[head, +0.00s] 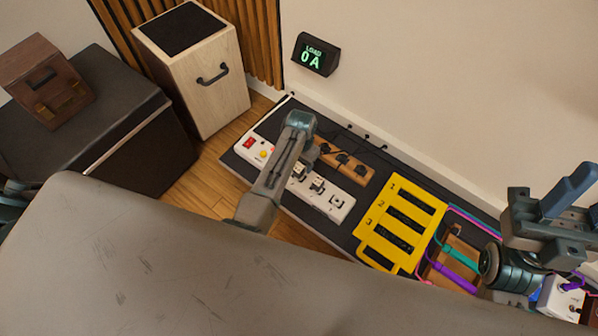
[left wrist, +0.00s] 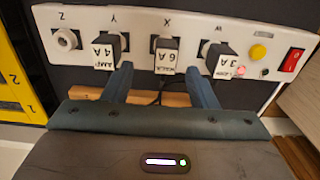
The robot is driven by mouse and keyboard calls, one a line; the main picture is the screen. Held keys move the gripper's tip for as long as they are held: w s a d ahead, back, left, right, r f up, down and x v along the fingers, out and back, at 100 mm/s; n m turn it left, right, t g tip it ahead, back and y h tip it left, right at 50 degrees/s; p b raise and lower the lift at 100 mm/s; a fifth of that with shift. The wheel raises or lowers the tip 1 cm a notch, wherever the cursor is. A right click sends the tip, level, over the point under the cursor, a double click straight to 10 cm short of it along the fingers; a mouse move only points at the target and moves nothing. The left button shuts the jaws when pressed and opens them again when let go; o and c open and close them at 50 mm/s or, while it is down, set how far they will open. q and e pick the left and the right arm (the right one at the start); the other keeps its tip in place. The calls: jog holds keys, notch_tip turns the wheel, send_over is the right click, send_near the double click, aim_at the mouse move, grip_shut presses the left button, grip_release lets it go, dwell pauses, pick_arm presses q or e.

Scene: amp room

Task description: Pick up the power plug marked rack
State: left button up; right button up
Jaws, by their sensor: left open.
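A white power strip (head: 342,207) lies on the dark board; it also shows in the left wrist view (left wrist: 190,20). Three labelled plugs sit in it at Y, X and W. The middle plug (left wrist: 166,57) at X carries a 6 A label whose small word is hard to read but looks like rack. The amp plug (left wrist: 107,49) reads 4 A and the third plug (left wrist: 219,61) reads 3 A. My left gripper (left wrist: 160,77) is open and empty, its fingers spread just short of the middle plug, one towards each side. In the head view my left arm covers part of the strip.
A wooden block (head: 350,178) with black plugs lies close behind the strip. A yellow numbered frame (head: 362,220) stands to its right, with teal and purple cables beyond. The strip has a red switch (left wrist: 293,60). A wall display (head: 314,56) reads LOAD 0 A.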

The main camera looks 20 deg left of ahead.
aim_at(299, 168)
pick_arm(q)
jog(key=f+b, duration=0.1)
jog(key=f, duration=0.2)
jog(key=f+b, duration=0.1)
jog(key=f, duration=0.1)
jog(key=shift+w+a+f+b, duration=0.15)
jog(key=shift+w+a+b, duration=0.05)
jog(key=shift+a+b, duration=0.15)
jog(key=c, duration=1.1)
